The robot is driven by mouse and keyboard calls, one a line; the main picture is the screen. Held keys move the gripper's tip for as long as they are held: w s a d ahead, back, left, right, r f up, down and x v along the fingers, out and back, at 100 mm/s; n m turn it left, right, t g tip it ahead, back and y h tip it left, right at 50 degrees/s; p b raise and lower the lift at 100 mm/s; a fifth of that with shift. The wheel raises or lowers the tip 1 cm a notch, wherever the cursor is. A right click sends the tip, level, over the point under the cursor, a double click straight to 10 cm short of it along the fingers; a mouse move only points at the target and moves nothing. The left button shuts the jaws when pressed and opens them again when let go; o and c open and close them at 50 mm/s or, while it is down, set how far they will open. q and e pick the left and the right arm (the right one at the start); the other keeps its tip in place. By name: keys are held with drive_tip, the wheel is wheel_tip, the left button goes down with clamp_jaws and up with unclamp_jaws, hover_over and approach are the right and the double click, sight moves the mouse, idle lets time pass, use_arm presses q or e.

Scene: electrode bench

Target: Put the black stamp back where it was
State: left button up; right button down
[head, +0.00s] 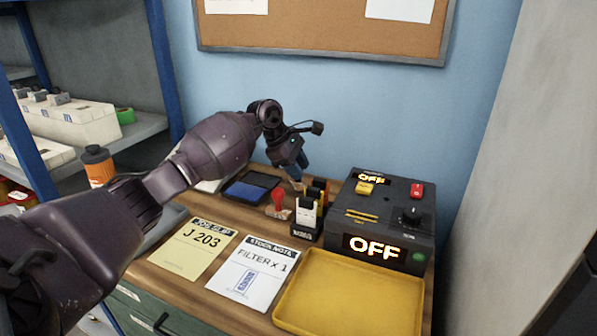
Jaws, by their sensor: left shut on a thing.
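My left gripper (297,177) reaches down behind the red-handled stamp (278,199) and the small black holder (304,233). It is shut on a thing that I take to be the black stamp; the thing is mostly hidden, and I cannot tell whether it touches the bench. The red-handled stamp stands just left of the holder. A dark blue ink pad (250,187) lies open to the left of the gripper. My right gripper is not in view.
A black control box (392,251) reading OFF stands right of the holder. A blue wall rises behind; shelving with an orange bottle (97,166) is at left.

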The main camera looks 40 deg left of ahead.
use_arm(q)
drive_tip(key=shift+f, duration=0.6)
drive_tip(key=shift+f, duration=0.2)
drive_tip(key=o, duration=0.8)
drive_tip(key=shift+r, duration=0.1)
